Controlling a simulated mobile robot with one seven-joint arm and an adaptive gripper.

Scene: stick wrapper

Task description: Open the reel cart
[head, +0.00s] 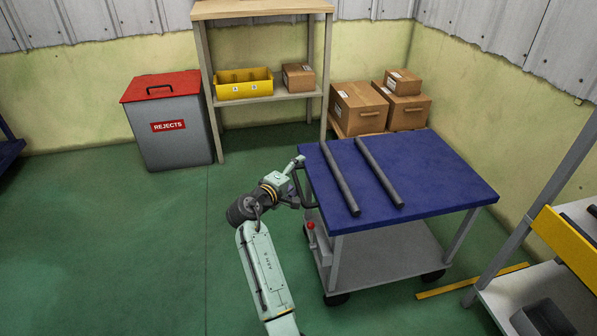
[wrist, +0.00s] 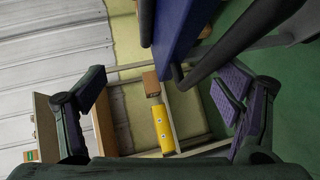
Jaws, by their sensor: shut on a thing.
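The reel cart (head: 440,165) has a blue top, grey legs and a grey lower shelf (head: 390,262). Two dark bars (head: 342,178) lie along its top. A dark handle (head: 300,188) is on the cart's left end, with a red knob (head: 310,225) below it. My gripper (head: 294,178) is at that handle and shut on it. In the wrist view, the fingers of my gripper (wrist: 165,92) stand far apart, and the dark handle (wrist: 215,62) runs in from the upper right towards the right finger. The exact contact is hard to see.
A grey REJECTS bin (head: 172,125) and a wooden shelf (head: 270,92) with a yellow tray (head: 243,90) stand at the back. Cardboard boxes (head: 358,107) are behind the cart. A yellow-edged rack (head: 570,240) is at right. The green floor at left is clear.

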